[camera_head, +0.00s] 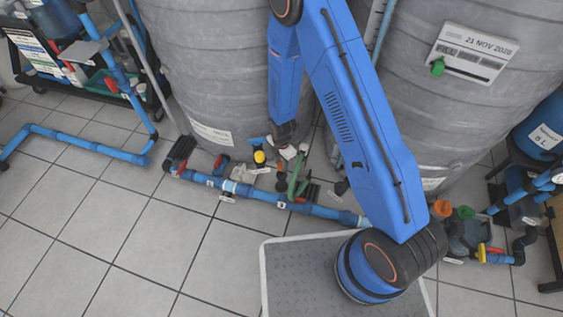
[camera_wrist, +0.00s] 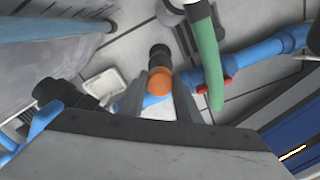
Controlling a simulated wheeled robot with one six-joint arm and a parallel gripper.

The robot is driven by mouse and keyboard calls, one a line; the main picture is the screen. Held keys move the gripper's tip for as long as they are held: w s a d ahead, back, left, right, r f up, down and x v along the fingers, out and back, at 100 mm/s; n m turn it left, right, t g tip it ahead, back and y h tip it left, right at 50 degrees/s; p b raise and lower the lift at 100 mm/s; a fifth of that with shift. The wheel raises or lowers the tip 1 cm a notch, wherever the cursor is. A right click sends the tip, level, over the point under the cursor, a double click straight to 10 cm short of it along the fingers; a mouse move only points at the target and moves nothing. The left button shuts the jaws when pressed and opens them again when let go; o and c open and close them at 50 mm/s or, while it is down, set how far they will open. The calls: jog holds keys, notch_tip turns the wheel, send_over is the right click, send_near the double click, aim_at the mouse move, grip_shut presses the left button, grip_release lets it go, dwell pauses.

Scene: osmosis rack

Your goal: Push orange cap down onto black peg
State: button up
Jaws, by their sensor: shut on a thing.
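The orange cap (camera_wrist: 159,80) is round and sits between my two fingertips in the wrist view. My gripper (camera_wrist: 160,92) is shut on it. The black peg (camera_wrist: 159,54) shows just beyond the cap, in line with it. The cap overlaps the peg's near end in this view, and I cannot tell whether they touch or how far the cap is on. In the head view my gripper (camera_head: 290,150) points down among the pipework in front of the tanks.
A green curved handle (camera_wrist: 208,60) stands close right of the cap. A blue pipe (camera_wrist: 240,65) with a red part runs behind it, and a white tray-like piece (camera_wrist: 104,86) lies left. Large grey tanks (camera_head: 210,60) stand behind. Tiled floor (camera_head: 130,240) is clear at front left.

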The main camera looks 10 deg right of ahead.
aim_at(282, 173)
jog(key=shift+f, duration=2.3)
jog(key=shift+f, duration=0.35)
dwell(0.7)
jog(key=o, duration=1.1)
notch_tip(282, 173, up, 17)
jog(key=shift+r, duration=0.15)
dwell(0.5)
